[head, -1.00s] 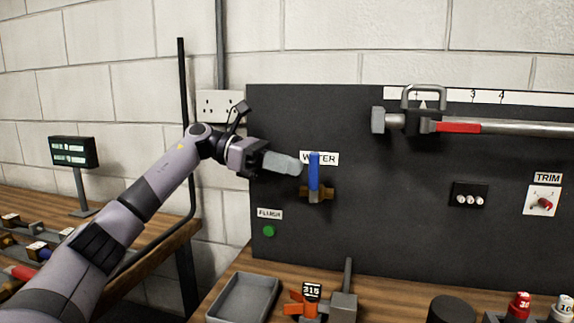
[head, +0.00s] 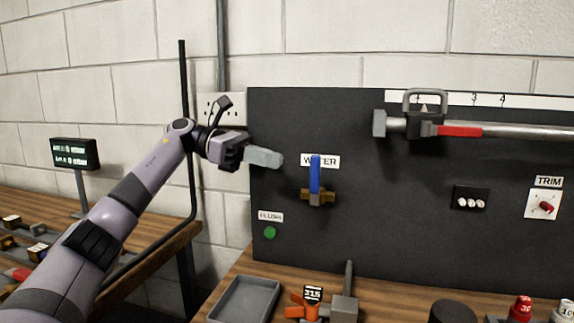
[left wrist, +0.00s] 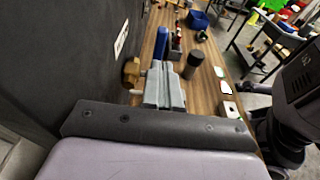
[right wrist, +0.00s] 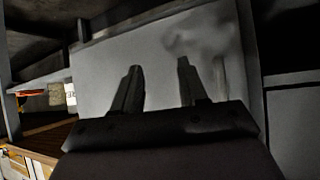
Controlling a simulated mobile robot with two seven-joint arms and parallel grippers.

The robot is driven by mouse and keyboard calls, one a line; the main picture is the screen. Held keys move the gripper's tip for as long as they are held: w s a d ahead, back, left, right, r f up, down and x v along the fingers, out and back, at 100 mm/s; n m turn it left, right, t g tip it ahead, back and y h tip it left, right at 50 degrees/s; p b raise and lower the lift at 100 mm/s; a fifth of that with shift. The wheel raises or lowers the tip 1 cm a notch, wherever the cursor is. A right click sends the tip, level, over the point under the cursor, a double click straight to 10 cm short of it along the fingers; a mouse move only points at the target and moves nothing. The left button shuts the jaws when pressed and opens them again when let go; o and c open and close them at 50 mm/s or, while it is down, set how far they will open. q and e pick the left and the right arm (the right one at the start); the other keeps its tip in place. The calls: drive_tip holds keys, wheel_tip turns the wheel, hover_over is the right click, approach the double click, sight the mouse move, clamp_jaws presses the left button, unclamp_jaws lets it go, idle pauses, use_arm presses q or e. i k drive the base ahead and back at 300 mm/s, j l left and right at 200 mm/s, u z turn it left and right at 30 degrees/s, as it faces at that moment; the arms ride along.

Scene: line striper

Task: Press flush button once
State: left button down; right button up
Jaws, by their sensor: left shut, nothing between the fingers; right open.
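The green flush button (head: 270,232) sits low on the left of the dark panel (head: 420,240), under a small FLUSH label (head: 270,216). My left gripper (head: 280,159) is shut and empty, above the button and left of the water valve's blue handle (head: 315,174). The left wrist view also shows the shut left fingers (left wrist: 165,75), with the blue handle (left wrist: 160,45) beyond them. The button does not show there. My right gripper (right wrist: 155,75) is open and empty in the right wrist view, facing a plain grey surface.
A clamp on a bar with a red sleeve (head: 458,130) is mounted at the panel's upper right. A TRIM dial (head: 544,206) is at the far right. A grey tray (head: 245,300) and an orange-handled tool (head: 304,303) stand on the wooden bench below the button.

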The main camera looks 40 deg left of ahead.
sight(270, 232)
drive_tip(key=k, duration=1.5)
